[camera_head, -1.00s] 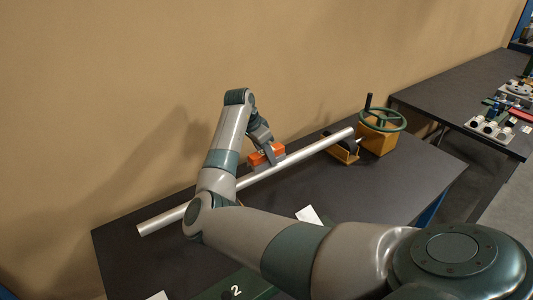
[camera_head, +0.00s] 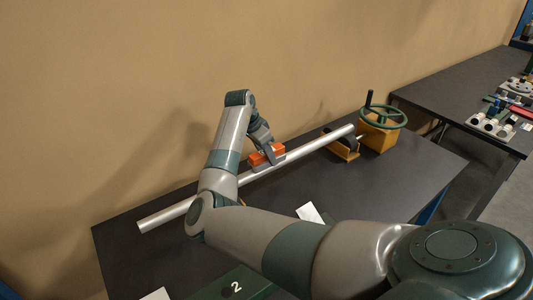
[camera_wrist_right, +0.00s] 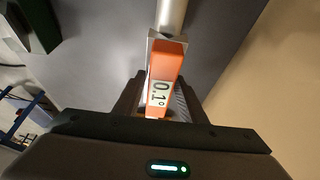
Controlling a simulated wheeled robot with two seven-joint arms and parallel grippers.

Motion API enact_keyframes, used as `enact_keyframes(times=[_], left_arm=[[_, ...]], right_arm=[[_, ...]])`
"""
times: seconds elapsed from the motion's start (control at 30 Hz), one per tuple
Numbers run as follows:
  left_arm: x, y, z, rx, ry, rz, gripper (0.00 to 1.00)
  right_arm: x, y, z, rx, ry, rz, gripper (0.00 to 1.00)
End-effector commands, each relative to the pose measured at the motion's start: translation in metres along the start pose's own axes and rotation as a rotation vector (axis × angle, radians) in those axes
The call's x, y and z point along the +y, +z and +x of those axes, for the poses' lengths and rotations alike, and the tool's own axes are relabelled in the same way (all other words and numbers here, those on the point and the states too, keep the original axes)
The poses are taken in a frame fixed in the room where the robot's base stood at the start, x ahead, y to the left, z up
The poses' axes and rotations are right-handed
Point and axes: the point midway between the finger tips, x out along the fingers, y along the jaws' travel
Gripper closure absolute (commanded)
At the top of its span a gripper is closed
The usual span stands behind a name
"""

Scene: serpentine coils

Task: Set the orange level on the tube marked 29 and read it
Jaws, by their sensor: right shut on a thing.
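The orange level (camera_head: 258,158) sits at the silver tube (camera_head: 300,156) near its middle. In the right wrist view the level (camera_wrist_right: 168,62) lines up lengthwise with the tube (camera_wrist_right: 171,14), and its display reads 0.1°. My right gripper (camera_head: 268,152) is shut on the level; its fingers (camera_wrist_right: 158,100) stand on both sides of it. I cannot tell whether the level rests fully on the tube. No mark 29 can be read on the tube. My left gripper is not in view.
A yellow block with a green handwheel (camera_head: 383,118) stands by the tube's right end, beside a yellow support (camera_head: 342,148). A green piece marked 2 (camera_head: 236,288) and white cards (camera_head: 309,213) lie nearer. A second table (camera_head: 450,85) holds small parts. The tan wall is close behind.

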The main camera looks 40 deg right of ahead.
Motion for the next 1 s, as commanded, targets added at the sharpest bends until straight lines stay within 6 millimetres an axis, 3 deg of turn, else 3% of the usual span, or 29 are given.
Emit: enact_keyframes(times=[1.0], left_arm=[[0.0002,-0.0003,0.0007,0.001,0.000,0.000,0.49]], right_arm=[[0.0000,0.0047,0.0115,0.000,0.000,0.000,0.89]])
